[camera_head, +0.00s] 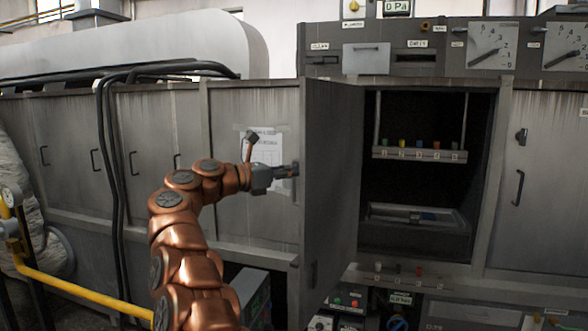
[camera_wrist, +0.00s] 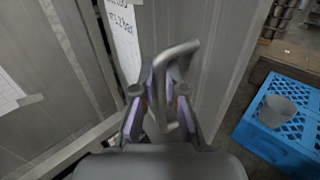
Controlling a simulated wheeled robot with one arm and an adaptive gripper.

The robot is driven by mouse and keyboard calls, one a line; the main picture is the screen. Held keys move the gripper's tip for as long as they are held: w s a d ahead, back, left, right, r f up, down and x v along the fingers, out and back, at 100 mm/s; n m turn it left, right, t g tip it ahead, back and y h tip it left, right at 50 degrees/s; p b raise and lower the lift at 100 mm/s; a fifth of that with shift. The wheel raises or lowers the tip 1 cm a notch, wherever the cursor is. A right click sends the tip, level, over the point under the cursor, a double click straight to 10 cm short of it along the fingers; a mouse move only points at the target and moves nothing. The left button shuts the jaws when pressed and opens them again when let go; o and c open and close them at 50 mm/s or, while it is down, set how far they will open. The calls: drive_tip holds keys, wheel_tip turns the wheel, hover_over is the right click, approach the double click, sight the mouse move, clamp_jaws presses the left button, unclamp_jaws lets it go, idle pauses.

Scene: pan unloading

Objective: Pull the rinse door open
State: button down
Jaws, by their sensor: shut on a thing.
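The grey door (camera_head: 330,190), which I take to be the rinse door, stands swung out from the cabinet, with the dark opening to its right uncovered. My gripper (camera_head: 288,171) is at the door's left side, on its outer face. In the wrist view my gripper (camera_wrist: 158,105) is shut on the curved metal door handle (camera_wrist: 178,52), which passes between the fingers. The door's panel (camera_wrist: 228,60) also shows in the wrist view, just behind the handle. The handle is hidden by the door and gripper in the head view.
Inside the opening are a rack (camera_head: 420,154) with several coloured pieces and a tray (camera_head: 455,217) below. A neighbouring closed door (camera_head: 540,190) stands right. In the wrist view a blue crate (camera_wrist: 255,130) with a grey cup (camera_wrist: 278,111) is at right. Black hoses (camera_head: 110,150) hang left.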

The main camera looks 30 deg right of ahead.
drive_tip(key=shift+w, duration=0.35)
drive_tip(key=shift+a, duration=0.15)
drive_tip(key=c, duration=1.2)
unclamp_jaws()
drive_tip(key=shift+w, duration=0.1)
drive_tip(key=shift+a, duration=0.1)
drive_tip(key=a, duration=1.2)
drive_tip(key=shift+w, duration=0.1)
